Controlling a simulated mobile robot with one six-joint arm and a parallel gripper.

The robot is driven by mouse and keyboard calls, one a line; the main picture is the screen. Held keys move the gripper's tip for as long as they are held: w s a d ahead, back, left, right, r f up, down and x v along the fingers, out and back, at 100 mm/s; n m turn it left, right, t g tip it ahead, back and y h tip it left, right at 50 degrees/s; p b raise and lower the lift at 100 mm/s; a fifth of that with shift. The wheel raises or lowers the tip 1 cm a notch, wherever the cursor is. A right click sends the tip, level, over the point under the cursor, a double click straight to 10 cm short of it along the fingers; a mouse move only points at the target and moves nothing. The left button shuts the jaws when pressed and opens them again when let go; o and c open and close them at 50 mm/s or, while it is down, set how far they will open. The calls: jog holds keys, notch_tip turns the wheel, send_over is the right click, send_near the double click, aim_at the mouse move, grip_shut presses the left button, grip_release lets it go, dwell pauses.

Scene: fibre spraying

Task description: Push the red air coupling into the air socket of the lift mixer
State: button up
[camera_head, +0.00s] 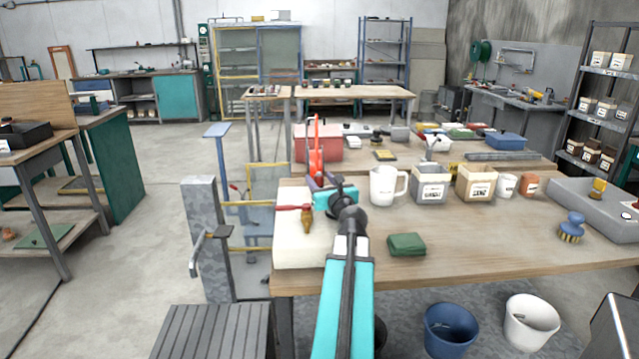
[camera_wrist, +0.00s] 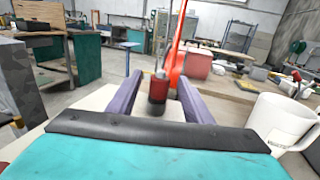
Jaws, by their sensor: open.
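In the wrist view the red air coupling (camera_wrist: 159,88), a short red cylinder with a dark lower end, stands upright between the two fingers of my gripper (camera_wrist: 158,92). Gaps show on both sides of it, so the open fingers do not touch it. An orange-red upright piece (camera_wrist: 178,45) rises just behind it; whether they join is unclear. In the head view my gripper (camera_head: 318,184) is over a white block (camera_head: 298,245) at the table's left end, mostly hidden by my arm. A brass fitting with a red handle (camera_head: 306,220) is on the block's front. I cannot make out the air socket.
A white mug (camera_head: 384,186) stands close on the right, also large in the wrist view (camera_wrist: 282,122). Labelled bins (camera_head: 431,185) stand beyond it. A grey post (camera_head: 203,235) stands left of the table.

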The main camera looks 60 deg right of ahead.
jog(key=shift+x, duration=3.1)
jog(key=shift+c, duration=0.4)
grip_shut()
